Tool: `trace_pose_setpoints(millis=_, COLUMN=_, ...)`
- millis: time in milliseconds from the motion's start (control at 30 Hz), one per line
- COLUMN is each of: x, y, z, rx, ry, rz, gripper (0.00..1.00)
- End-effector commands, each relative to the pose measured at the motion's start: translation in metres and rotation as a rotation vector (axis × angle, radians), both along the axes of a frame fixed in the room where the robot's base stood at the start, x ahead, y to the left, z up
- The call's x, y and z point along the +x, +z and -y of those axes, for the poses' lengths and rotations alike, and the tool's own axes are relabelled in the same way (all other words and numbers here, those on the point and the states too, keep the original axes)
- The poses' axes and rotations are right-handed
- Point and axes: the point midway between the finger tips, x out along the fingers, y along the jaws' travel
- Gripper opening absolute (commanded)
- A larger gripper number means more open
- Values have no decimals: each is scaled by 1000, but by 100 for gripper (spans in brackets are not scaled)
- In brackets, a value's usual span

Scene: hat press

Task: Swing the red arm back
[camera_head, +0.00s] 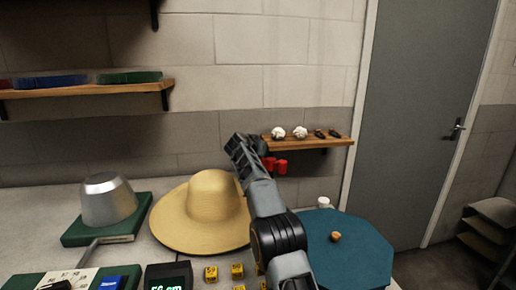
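A small red piece (276,166) shows just right of the end of my arm, below the wall shelf. It may be part of the red arm; the rest of it is not in sight, and I cannot tell how it is mounted. My gripper is at the dark upper end of my arm, left of the red piece. Its fingers are not clear, and I cannot tell whether it touches the red piece. A straw hat (207,207) lies brim down on the bench, partly behind my arm.
A grey metal hat block (107,200) stands on a green base (76,235) at left. A blue octagonal board (350,255) lies at right, with a small brown knob (335,237) on it. A wall shelf (338,141) holds small items. Yellow blocks (237,271) sit in front.

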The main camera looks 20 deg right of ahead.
Motion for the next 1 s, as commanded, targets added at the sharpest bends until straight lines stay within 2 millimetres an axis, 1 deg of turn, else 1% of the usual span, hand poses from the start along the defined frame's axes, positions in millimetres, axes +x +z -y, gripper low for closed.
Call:
trace_pose_setpoints(millis=333, x=0, y=0, z=1, rx=-3, ry=-3, rz=-1, gripper=0)
trace_pose_setpoints(millis=367, x=0, y=0, z=1, rx=-3, ry=-3, rz=-1, gripper=30)
trace_pose_setpoints(millis=600, x=0, y=0, z=1, rx=-1, ry=-1, rz=-1, gripper=53)
trace_pose_setpoints(millis=1000, x=-1, y=-1, z=1, rx=0, ry=9, rz=-1, gripper=53)
